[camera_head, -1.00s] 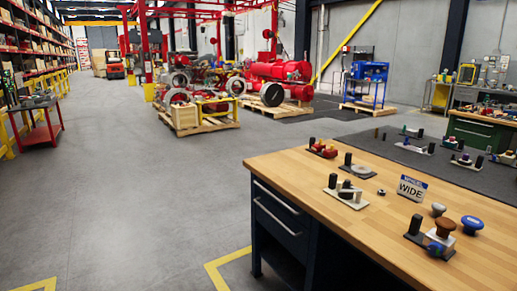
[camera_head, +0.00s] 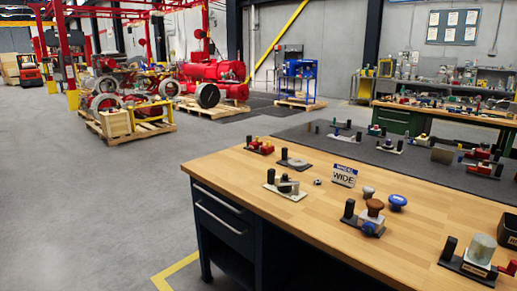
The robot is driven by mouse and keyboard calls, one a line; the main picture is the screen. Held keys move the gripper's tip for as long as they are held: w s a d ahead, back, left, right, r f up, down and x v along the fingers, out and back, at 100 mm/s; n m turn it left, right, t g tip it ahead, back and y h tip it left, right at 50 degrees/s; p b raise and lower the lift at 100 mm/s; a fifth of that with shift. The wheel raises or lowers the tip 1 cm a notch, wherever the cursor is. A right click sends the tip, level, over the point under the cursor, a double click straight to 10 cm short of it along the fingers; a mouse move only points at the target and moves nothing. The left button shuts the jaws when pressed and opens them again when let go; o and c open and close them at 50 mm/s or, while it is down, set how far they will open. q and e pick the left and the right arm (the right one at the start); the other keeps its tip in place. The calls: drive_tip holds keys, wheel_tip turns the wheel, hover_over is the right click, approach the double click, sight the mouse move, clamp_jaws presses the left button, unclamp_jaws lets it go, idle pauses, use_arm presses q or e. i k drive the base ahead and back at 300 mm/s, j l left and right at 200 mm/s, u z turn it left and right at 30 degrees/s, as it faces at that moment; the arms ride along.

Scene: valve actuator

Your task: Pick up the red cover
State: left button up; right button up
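No part is clearly recognisable as the red cover. A small red part (camera_head: 260,147) sits on a dark base at the back left of the wooden workbench (camera_head: 235,172). Another red piece (camera_head: 510,267) shows at the right edge, beside a grey cylinder (camera_head: 482,249) on a dark base, and is cut off by the frame. Neither of my grippers is in view.
A dark mat or table (camera_head: 330,147) with more devices lies behind. Open floor (camera_head: 90,220) is at left.

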sight(254, 146)
drive_tip(key=i+j+u, duration=0.4)
drive_tip(key=i, duration=0.45)
drive_tip(key=i+j+u, duration=0.2)
drive_tip(key=i+u, duration=0.2)
drive_tip(key=i, duration=0.5)
drive_tip(key=i+l+u, duration=0.1)
drive_tip(key=i+u, duration=0.35)
drive_tip(key=i, duration=0.45)
drive_tip(key=i+j, duration=0.1)
drive_tip(key=i, duration=0.6)
drive_tip(key=i+j, duration=0.1)
drive_tip(key=i, duration=1.25)
drive_tip(key=i+l+z, duration=0.1)
drive_tip(key=i+z, duration=0.15)
drive_tip(key=z, duration=0.25)
drive_tip(key=i+z, duration=0.3)
drive_tip(key=z, duration=0.15)
drive_tip(key=i+j+z, duration=0.1)
drive_tip(key=i+z, duration=0.15)
drive_tip(key=z, duration=0.25)
drive_tip(key=i+j+z, duration=0.2)
drive_tip(key=z, duration=0.25)
